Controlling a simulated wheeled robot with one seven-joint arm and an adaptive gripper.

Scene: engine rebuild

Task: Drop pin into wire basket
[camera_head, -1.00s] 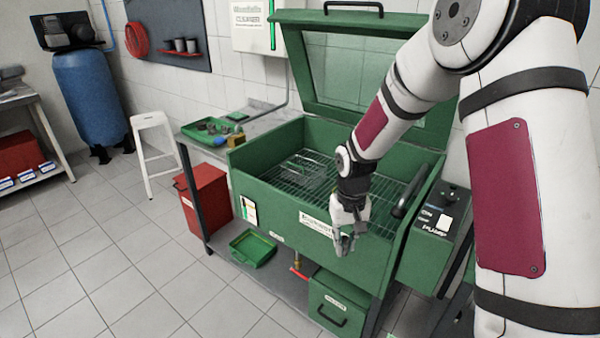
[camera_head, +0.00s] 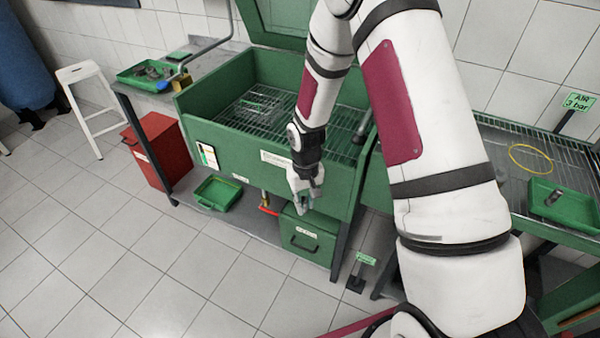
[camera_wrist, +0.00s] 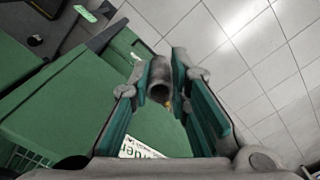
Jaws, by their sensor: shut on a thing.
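The pin (camera_wrist: 160,78), a short grey hollow cylinder, is held between the fingertips of my gripper (camera_wrist: 163,85) in the wrist view. In the head view my gripper (camera_head: 304,198) points down in front of the green parts washer (camera_head: 232,142), outside its front wall; the pin is too small to make out there. The wire basket (camera_head: 258,104) stands on the grid inside the washer tub, to the left of and behind my gripper.
The washer's lid is raised. A green tray with parts (camera_head: 150,76) lies on the left side table. A red box (camera_head: 158,148), a green tray (camera_head: 218,193) and a green bin (camera_head: 303,238) sit below. Another green tray (camera_head: 566,205) is at right.

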